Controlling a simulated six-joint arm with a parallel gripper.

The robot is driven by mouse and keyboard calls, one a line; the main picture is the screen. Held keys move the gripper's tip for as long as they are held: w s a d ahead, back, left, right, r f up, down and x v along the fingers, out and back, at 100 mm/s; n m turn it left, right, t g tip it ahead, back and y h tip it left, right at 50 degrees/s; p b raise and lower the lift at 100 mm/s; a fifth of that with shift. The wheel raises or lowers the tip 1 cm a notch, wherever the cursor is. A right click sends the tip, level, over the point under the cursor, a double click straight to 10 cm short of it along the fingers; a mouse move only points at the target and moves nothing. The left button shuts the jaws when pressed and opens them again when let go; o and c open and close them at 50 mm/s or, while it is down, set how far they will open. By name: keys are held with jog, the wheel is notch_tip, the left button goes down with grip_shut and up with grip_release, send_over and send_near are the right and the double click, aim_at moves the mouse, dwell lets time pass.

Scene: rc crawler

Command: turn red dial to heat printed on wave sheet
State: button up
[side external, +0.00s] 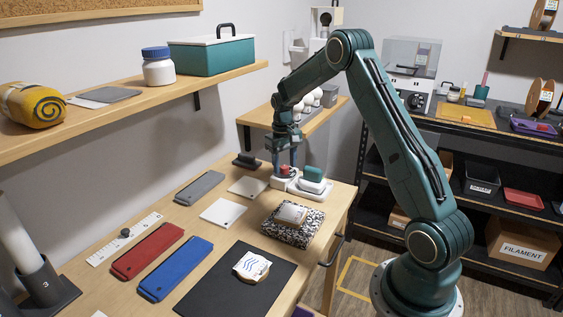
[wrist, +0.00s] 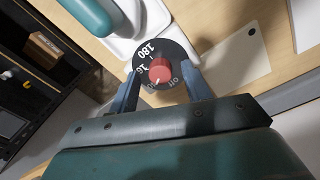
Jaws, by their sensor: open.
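The red dial (wrist: 160,72) sits at the centre of a black disc marked "180", a partly hidden number and what looks like "Off". The dial also shows at the far end of the table in the side view (side external: 286,170), on a white base (side external: 291,187). My gripper (wrist: 161,80) is open, with its blue-grey fingers on either side of the dial; I cannot tell whether they touch it. In the side view my gripper (side external: 285,168) points down at the dial. The wave sheet (side external: 252,266), white with blue wavy lines, lies on a black mat (side external: 222,287); its printed heat is too small to read.
A white card (side external: 223,212), a speckled notebook (side external: 303,231), and red (side external: 148,250) and blue (side external: 176,268) bars lie nearer the front. A shelf (side external: 130,106) runs along the left wall.

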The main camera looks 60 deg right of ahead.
jog(key=shift+f, duration=0.3)
jog(key=shift+c, duration=0.5)
jog(key=c, duration=0.9)
jog(key=shift+m, duration=0.4)
jog(key=m, duration=0.5)
jog(key=shift+w, duration=0.1)
jog(key=m, duration=0.6)
jog(key=shift+d+y, duration=0.1)
jog(key=shift+y, duration=0.2)
